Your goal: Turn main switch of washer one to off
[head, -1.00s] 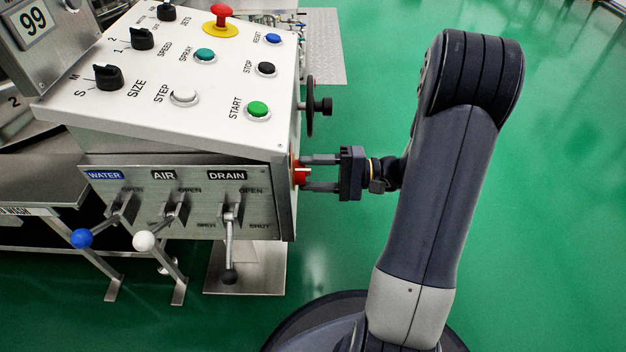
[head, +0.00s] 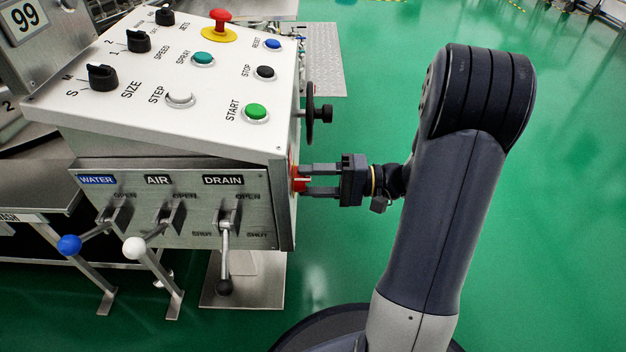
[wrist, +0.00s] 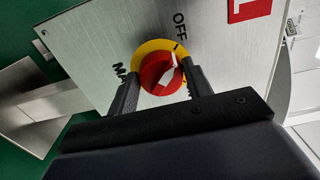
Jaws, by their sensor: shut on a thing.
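The main switch is a red knob (wrist: 152,72) on a yellow round plate (wrist: 145,50), set on the side of the washer's control box. In the head view a little of the red knob (head: 294,177) shows at the box's right side. My gripper (wrist: 161,78) is shut on the knob, one finger on each side of it. The white pointer on the knob lies slantwise, its upper end near the mark by the word OFF (wrist: 180,19). A label starting with "MA" is partly hidden by a finger. My gripper also shows in the head view (head: 307,180), level with the switch.
A black handwheel (head: 310,112) juts from the same side, just beyond my gripper. A red plaque with a "1" (wrist: 248,8) is beside the switch. Sloping panel buttons and three levers (head: 224,240) are to the left. Green floor (head: 580,200) is open at right.

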